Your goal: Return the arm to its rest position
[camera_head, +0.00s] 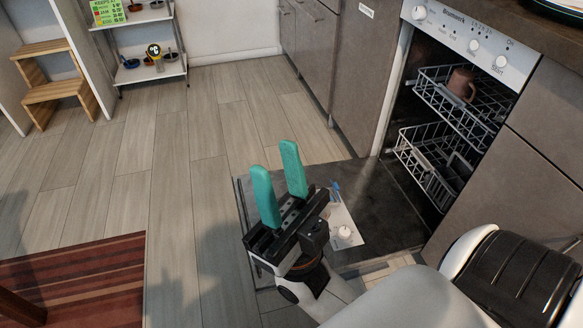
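My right gripper (276,160) has two teal fingers and shows at the middle of the view. Its fingers stand apart with nothing between them, so it is open and empty. Its arm comes in from the lower right. The gripper hangs in front of the lowered dishwasher door (385,212) and hides part of it. The dishwasher is open, with its control panel (470,40) above the opening. My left gripper is not in view.
A brown mug (461,84) sits in the upper rack (440,97); a lower rack (425,165) is below. Grey cabinets (345,60) line the right. A wooden step stool (55,90), a shelf (150,72) and a striped rug (85,285) are at left. The wooden floor (175,150) between is clear.

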